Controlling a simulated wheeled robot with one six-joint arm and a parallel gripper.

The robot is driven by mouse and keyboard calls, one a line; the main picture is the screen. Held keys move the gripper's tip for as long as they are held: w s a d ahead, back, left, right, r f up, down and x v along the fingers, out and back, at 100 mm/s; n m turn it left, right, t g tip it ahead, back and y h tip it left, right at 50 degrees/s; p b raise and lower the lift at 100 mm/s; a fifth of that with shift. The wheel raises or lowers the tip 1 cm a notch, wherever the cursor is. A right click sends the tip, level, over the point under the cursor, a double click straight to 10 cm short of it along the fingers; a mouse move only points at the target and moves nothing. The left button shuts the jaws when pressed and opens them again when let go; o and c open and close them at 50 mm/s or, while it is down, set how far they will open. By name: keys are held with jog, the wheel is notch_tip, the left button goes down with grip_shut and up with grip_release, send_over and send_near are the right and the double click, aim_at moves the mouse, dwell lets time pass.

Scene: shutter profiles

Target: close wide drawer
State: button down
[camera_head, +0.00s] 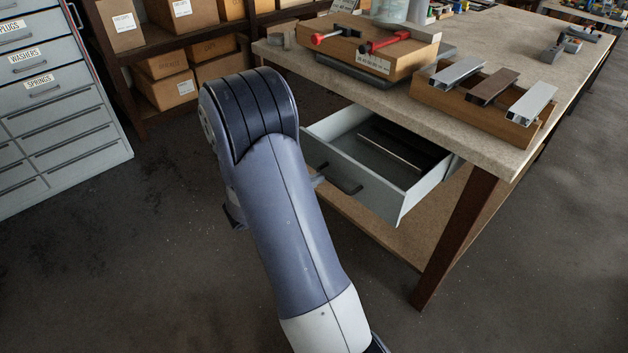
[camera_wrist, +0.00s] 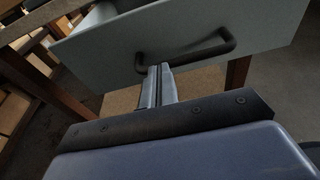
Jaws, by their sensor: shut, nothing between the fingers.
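The wide drawer (camera_head: 384,196) hangs open under the workbench top, pulled well out, with grey walls and a dark thing inside. Its front panel also shows in the wrist view (camera_wrist: 100,50), with a dark bar handle (camera_wrist: 188,54) across it. My gripper (camera_wrist: 159,70) is shut and empty. Its fingertips are at the left part of the handle, close to the drawer front; I cannot tell whether they touch it.
The workbench (camera_head: 350,85) carries a wooden block with red-handled clamps (camera_head: 375,45) and a wooden rack with metal profiles (camera_head: 485,95). A bench leg (camera_head: 455,240) stands right of the drawer. A grey cabinet (camera_head: 55,100) and shelves with boxes (camera_head: 185,55) stand at left. The floor at left is clear.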

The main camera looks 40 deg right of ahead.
aim_at(335, 157)
jog(key=shift+d, duration=0.1)
dwell(0.3)
jog(key=r+b+x, duration=0.1)
jog(key=x, duration=0.5)
jog(key=r+b+x, duration=0.1)
jog(key=x, duration=0.6)
jog(key=d+r+b+x, duration=0.1)
jog(key=r+x, duration=0.1)
jog(key=x, duration=0.5)
jog(key=shift+w+d, duration=0.25)
jog(key=shift+d, duration=0.5)
jog(key=shift+d+r, duration=0.1)
jog(key=shift+r, duration=0.2)
jog(key=shift+a, duration=0.4)
jog(key=p+v, duration=0.1)
jog(key=v, duration=1.2)
jog(key=shift+a, duration=0.2)
